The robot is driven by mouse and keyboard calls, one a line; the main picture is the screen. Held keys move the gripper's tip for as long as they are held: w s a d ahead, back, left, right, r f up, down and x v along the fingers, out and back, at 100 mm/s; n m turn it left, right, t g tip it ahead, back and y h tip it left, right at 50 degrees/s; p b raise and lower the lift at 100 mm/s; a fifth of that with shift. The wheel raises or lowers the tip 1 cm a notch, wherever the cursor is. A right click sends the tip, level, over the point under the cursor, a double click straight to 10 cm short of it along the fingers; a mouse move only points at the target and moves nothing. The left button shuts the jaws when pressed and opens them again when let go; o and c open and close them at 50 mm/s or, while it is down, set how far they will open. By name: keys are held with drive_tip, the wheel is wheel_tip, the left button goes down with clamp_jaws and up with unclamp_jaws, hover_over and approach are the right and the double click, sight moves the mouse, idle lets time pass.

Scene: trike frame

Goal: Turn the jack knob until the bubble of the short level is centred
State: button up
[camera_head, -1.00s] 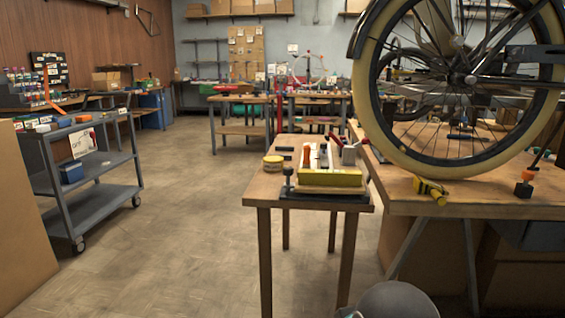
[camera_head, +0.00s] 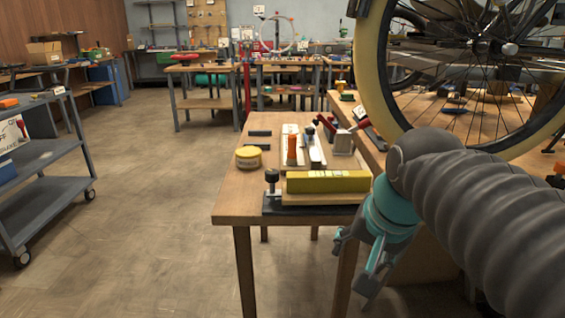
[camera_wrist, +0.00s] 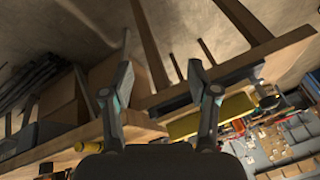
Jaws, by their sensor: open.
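The short level (camera_head: 328,182), a yellow bar, lies on a light wooden plate (camera_head: 310,199) over a dark base (camera_head: 312,209) at the front of the small wooden table. The jack knob (camera_head: 272,177) is a dark round-headed knob standing upright at the left end of the base. The bubble is too small to make out. My gripper (camera_head: 356,262) hangs in front of the table's right side, below its top, apart from level and knob. In the wrist view my gripper (camera_wrist: 163,88) has its two fingers spread and empty; the yellow level (camera_wrist: 185,126) shows partly behind them.
The small table (camera_head: 232,203) also holds a yellow round tin (camera_head: 248,157), an orange-handled tool (camera_head: 292,149) and a light box (camera_head: 343,142). A large bicycle wheel (camera_head: 372,70) stands at the right. A grey cart (camera_head: 70,149) is at the left, with open floor between.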

drive_tip(key=w+a+r+m+g+y, duration=0.2)
drive_tip(key=w+a+r+m, duration=0.2)
drive_tip(key=w+r+m, duration=0.55)
drive_tip(key=m+g+y+p, duration=0.1)
drive_tip(key=m+g, duration=0.1)
drive_tip(key=m, duration=0.4)
approach(273, 171)
drive_tip(key=b+x, duration=0.1)
drive_tip(key=x, duration=0.8)
drive_tip(key=shift+s+d+b, duration=0.1)
drive_tip(key=shift+b, duration=0.2)
drive_tip(key=shift+r, duration=0.1)
clamp_jaws()
